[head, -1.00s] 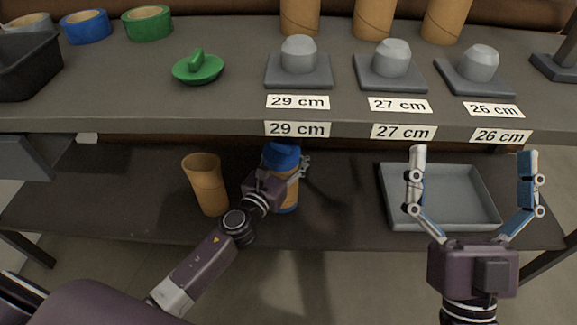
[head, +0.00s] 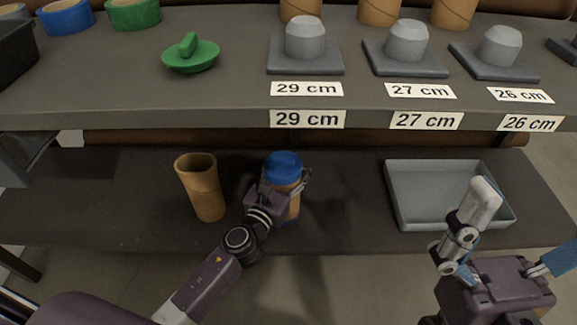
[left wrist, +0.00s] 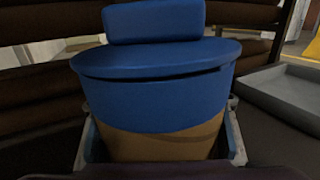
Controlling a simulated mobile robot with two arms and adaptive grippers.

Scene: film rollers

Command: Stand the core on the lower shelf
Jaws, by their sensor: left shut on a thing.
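The cardboard core (head: 294,208) with a blue cap (head: 283,165) on its top end is upright over the lower shelf (head: 110,220), below the 29 cm label. My left gripper (head: 285,190) is shut around it. The arm hides much of its lower part, so I cannot tell whether its base touches the shelf. In the left wrist view the blue cap (left wrist: 155,85) fills the middle, with brown cardboard (left wrist: 165,142) between the fingers. My right gripper (head: 515,235) is open and empty at the lower right, partly cut off.
Another brown core (head: 202,190) stands uncapped to the left on the lower shelf. A grey tray (head: 395,195) lies to the right. The upper shelf (head: 200,105) overhangs with grey holders (head: 305,45), a green handled lid (head: 190,55) and tape rolls (head: 133,13).

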